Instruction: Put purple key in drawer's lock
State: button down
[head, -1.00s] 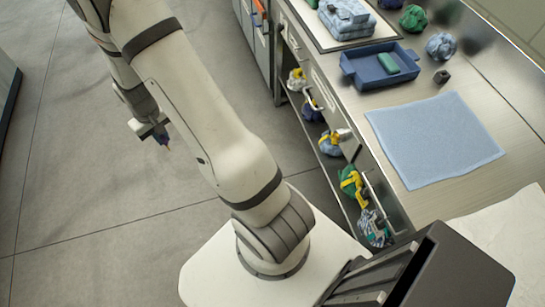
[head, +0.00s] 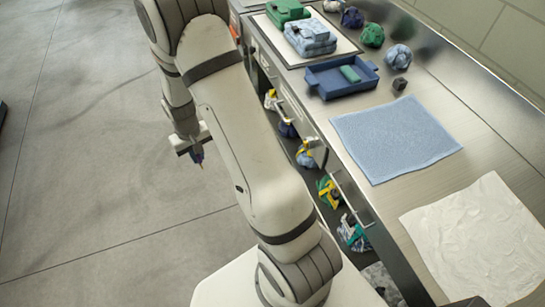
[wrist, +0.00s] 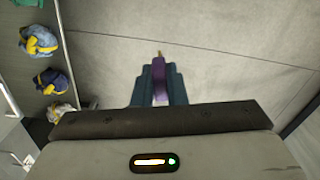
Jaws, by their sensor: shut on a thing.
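My gripper (head: 197,153) hangs over open floor, left of the counter in the head view. It is shut on the purple key (wrist: 160,77). In the wrist view the key stands between the dark teal fingers, its brass-coloured tip pointing away from my gripper. In the head view the key is only a small purple spot with a yellowish tip.
Several wrapped bags with yellow or green straps sit on the low shelf, one blue bag (wrist: 39,40) among them. The counter holds a blue tray (head: 325,91), a light-blue cloth (head: 396,138) and a white sheet (head: 478,236). The floor (head: 90,180) around my gripper is clear.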

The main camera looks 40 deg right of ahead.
jog(key=shift+s+d+f, duration=0.1)
jog(key=shift+s+f, duration=0.05)
jog(key=shift+f, duration=0.2)
jog(key=s+d+f+m+g+h+b, duration=0.1)
jog(key=s+d+f+m+h+b, duration=0.1)
jog(key=s+d+f+h+b, duration=0.8)
jog(key=w+d+g+h+b, duration=0.3)
jog(key=d+h+b, duration=0.4)
jog(key=b, duration=1.1)
jog(key=shift+w+d+f+m+h, duration=0.3)
jog(key=shift+w+d+f+m, duration=0.15)
jog(key=shift+d, duration=1.65)
jog(key=shift+a+b, duration=0.1)
jog(key=shift+b, duration=0.2)
